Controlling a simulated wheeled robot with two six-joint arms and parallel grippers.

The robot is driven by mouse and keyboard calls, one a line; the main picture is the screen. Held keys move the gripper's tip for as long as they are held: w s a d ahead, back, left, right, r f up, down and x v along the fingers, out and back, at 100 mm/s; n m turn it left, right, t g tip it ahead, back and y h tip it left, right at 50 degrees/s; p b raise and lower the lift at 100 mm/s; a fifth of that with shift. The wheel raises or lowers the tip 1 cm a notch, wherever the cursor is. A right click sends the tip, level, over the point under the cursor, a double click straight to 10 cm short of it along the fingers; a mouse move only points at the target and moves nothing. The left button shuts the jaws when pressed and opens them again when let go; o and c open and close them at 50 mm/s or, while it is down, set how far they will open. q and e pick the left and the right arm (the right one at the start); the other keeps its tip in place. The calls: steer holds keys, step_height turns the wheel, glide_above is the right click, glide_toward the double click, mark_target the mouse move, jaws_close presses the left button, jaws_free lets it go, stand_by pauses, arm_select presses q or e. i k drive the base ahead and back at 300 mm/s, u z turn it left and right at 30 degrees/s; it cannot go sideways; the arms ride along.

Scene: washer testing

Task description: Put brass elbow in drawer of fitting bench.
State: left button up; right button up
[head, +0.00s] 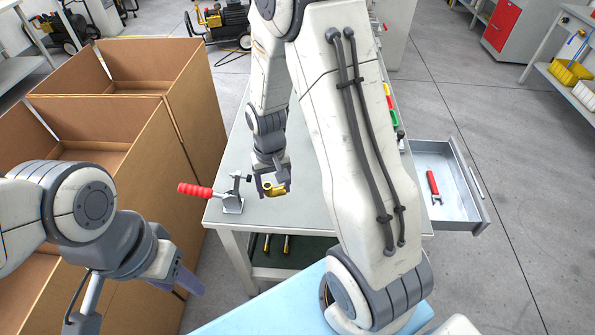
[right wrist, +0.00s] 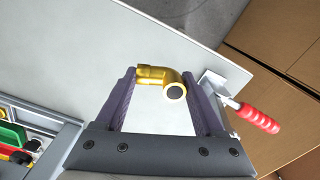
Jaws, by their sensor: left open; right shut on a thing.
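The brass elbow (head: 275,189) is between the fingers of my right gripper (head: 272,187), which is shut on it above the front left part of the grey fitting bench (head: 300,222). In the right wrist view the elbow (right wrist: 176,79) shows its dark round opening between the purple fingers of the right gripper (right wrist: 160,75). The bench's drawer (head: 456,207) stands open on the right side, with a red-handled tool (head: 433,184) lying in it. My left gripper (head: 180,273) is open and empty at the lower left, away from the bench.
A red-handled clamp (head: 232,203) stands at the bench's left front corner, close to the right gripper. Cardboard boxes (head: 140,130) stand left of the bench. Floor right of the drawer is clear.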

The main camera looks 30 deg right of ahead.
mark_target(444, 187)
steer(key=u, duration=0.05)
steer(key=k, duration=0.5)
steer(key=u, duration=2.45)
steer(key=k, duration=2)
steer(key=z, duration=2.6)
steer(key=i, duration=0.5)
steer(key=u, duration=0.1)
